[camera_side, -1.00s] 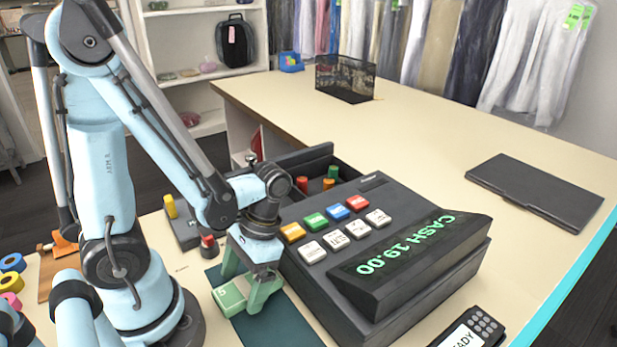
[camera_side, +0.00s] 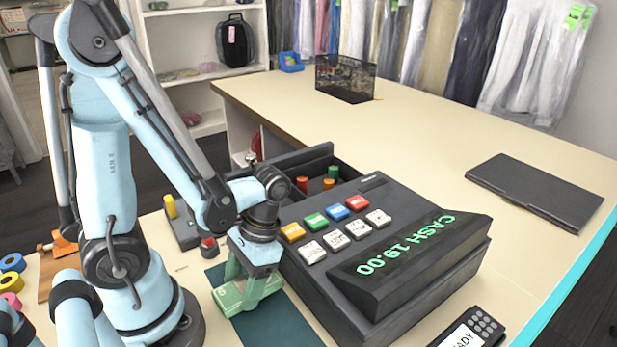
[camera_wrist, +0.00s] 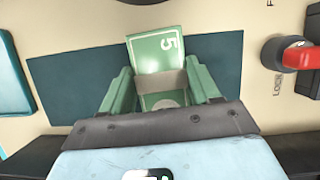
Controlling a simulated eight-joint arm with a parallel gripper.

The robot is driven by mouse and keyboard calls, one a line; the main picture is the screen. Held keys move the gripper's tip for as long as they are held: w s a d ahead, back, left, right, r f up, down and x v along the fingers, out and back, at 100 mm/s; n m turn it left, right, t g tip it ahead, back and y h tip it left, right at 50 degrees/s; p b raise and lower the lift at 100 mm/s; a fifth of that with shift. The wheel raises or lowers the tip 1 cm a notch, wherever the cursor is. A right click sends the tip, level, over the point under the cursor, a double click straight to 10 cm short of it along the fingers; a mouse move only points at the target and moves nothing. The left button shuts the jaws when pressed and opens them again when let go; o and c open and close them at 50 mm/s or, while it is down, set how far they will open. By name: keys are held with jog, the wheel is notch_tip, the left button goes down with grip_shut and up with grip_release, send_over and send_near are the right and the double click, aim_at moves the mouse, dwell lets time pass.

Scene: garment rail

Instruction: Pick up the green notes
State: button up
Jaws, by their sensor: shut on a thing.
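The green notes (camera_side: 229,298) are a banded bundle marked "5" with a pale band around the middle. They are at the dark teal mat (camera_side: 272,327) in front of the cash register. In the wrist view the notes (camera_wrist: 157,54) sit between the two green fingers of my gripper (camera_wrist: 163,92). My gripper (camera_side: 246,293) points down and is shut on the notes from both sides. Whether the notes touch the mat cannot be told. Part of the notes is hidden by the fingers.
The dark cash register (camera_side: 372,250) reads "CASH 19.00" and stands close on the right. Its drawer (camera_side: 318,166) is open at the back, with coloured rolls inside. A card reader (camera_side: 472,332) lies at the front. The red-handled lock (camera_wrist: 297,55) is right in the wrist view.

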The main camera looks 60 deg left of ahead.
aim_at(234, 293)
jog(key=shift+r, duration=0.1)
jog(key=shift+c, duration=0.3)
jog(key=shift+r, duration=1.6)
jog(key=s+d+r, duration=0.6)
jog(key=d+r, duration=0.4)
jog(key=r, duration=0.2)
jog(key=shift+r, duration=0.35)
jog(key=shift+w, duration=0.1)
